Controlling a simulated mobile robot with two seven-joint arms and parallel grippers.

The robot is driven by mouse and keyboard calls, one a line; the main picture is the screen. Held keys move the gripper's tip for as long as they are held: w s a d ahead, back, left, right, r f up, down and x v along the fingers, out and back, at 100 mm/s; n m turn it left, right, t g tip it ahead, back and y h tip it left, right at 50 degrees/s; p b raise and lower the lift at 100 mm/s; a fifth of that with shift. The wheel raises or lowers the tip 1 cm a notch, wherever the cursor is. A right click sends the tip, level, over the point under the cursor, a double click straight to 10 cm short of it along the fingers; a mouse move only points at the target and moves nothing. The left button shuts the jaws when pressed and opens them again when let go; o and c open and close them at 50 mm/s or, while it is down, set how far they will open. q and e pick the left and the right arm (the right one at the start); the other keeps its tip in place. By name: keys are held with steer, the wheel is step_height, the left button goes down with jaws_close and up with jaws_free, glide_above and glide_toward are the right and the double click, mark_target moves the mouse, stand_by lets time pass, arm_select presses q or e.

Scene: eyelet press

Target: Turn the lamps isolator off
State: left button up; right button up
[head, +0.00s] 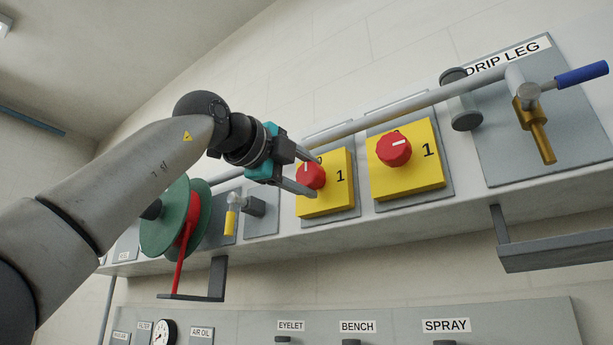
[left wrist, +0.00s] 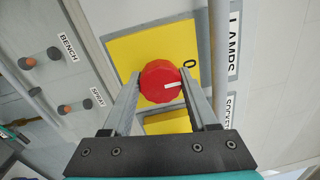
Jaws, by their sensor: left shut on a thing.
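The lamps isolator is a yellow box (head: 341,190) with a red round knob (head: 311,176) and a "1" to the knob's right. In the left wrist view the LAMPS label (left wrist: 234,38) stands beside its yellow face (left wrist: 128,52). The red knob (left wrist: 157,80) has a white mark pointing right in that view, a little below the "O" (left wrist: 190,64). My left gripper (head: 312,176) is shut on this knob, one finger on each side. The left fingers (left wrist: 163,88) also show in the left wrist view. My right gripper is not in view.
A second yellow isolator (head: 407,178) with a red knob (head: 394,149) stands close to the right. A grey pipe (head: 405,104) runs above both. A blue-handled valve (head: 581,74) is farther right. A green reel (head: 160,222) hangs below my left arm.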

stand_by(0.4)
arm_select(q)
steer(key=o, duration=1.4)
steer(key=shift+s+a, duration=0.1)
steer(key=shift+s+a+b, duration=0.15)
steer(key=shift+s+b, duration=0.05)
steer(key=shift+b, duration=0.1)
steer(key=shift+b+v, duration=2.8)
steer(key=shift+v, duration=4.5)
